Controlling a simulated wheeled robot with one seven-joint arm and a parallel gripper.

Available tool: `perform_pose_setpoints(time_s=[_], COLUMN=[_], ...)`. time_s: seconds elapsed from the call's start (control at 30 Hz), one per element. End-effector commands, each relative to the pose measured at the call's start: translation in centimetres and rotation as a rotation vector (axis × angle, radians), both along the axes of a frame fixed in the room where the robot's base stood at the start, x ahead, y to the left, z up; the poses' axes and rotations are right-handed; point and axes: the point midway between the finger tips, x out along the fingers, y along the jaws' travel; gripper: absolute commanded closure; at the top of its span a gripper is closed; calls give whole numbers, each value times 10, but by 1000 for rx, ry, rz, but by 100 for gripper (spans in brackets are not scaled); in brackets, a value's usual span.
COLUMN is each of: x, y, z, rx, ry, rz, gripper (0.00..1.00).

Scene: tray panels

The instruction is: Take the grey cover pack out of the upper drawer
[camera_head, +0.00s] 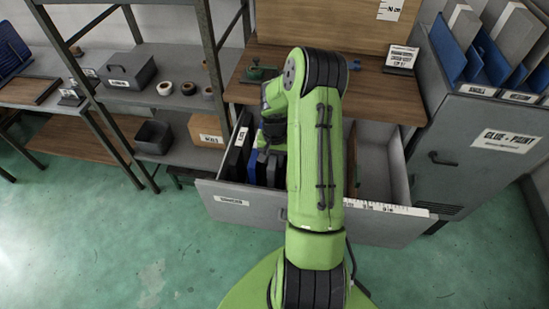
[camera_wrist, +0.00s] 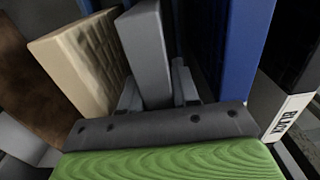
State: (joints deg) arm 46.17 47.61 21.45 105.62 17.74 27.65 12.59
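The grey cover pack (camera_wrist: 146,55) is a flat grey slab standing on edge in the wrist view. My gripper (camera_wrist: 158,92) has one finger on each side of it, and both fingers look to be against its faces. The fingertips are partly hidden by the pack.
In the wrist view a beige padded pack (camera_wrist: 85,62) stands close left of the grey one, and a blue panel (camera_wrist: 240,50) close right. A black item labelled BLACK (camera_wrist: 290,110) is further right. The grey cabinet (camera_head: 470,150) flanks the drawer's right.

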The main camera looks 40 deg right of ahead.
Motion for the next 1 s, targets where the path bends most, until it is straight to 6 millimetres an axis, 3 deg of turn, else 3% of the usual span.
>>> perform_pose_setpoints(time_s=[0.07, 1.0], x=[0, -23], y=[0, 30], z=[0, 2], rx=[0, -1], ry=[0, -1], rz=[0, 1], gripper=[100, 100])
